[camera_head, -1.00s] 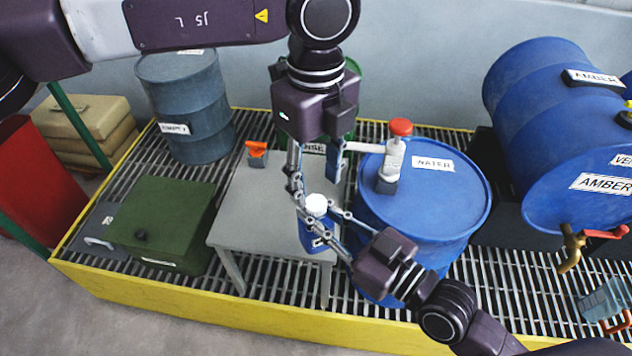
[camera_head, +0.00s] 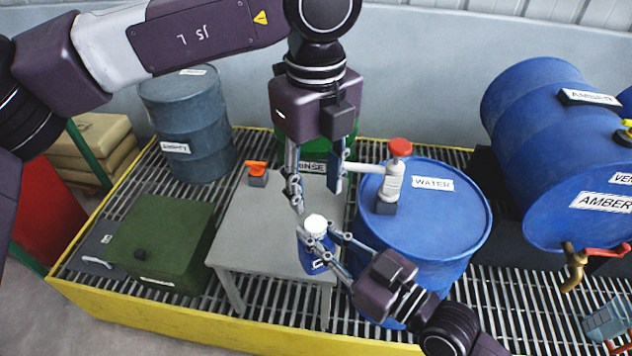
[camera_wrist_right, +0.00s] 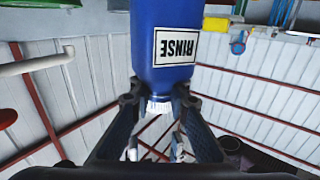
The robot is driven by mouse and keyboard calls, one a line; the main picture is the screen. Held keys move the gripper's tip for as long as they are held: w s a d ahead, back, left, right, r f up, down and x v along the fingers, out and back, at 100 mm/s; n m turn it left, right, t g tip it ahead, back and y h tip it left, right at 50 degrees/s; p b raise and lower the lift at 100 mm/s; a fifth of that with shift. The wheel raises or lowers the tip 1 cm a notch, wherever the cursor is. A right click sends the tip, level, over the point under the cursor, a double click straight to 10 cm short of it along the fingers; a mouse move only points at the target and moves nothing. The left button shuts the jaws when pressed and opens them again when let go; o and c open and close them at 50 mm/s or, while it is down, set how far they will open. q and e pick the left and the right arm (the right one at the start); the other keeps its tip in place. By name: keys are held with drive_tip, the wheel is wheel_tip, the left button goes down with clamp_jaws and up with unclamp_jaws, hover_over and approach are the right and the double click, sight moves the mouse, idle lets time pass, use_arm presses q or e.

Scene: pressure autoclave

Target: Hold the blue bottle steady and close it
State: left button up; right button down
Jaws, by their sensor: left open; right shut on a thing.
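The blue bottle (camera_head: 309,259) has a white cap (camera_head: 316,224) on top and stands upright at the table's front right corner. Its RINSE label shows in the right wrist view (camera_wrist_right: 176,46), where the ribbed white cap (camera_wrist_right: 159,105) is at the neck. My right gripper (camera_head: 322,240) is shut on the bottle, its fingers on either side near the neck. My left gripper (camera_head: 316,193) hangs above the cap, fingers pointing down, open and empty. Whether its left fingertip touches the cap is hard to tell.
The grey table (camera_head: 240,235) holds a small orange-handled item (camera_head: 257,172). A blue WATER drum (camera_head: 440,215) with a red-topped pump (camera_head: 393,180) stands close right of my grippers. A green box (camera_head: 160,240) is at the left. The table's middle is clear.

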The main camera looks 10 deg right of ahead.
sight(315, 223)
use_arm(q)
wheel_tip(315, 223, down, 8)
drive_tip(key=shift+r, duration=0.15)
idle(0.4)
drive_tip(key=c, duration=1)
drive_tip(key=o, duration=1.1)
drive_tip(key=shift+r, duration=2.3)
drive_tip(key=o, duration=0.6)
drive_tip(key=shift+c, duration=0.2)
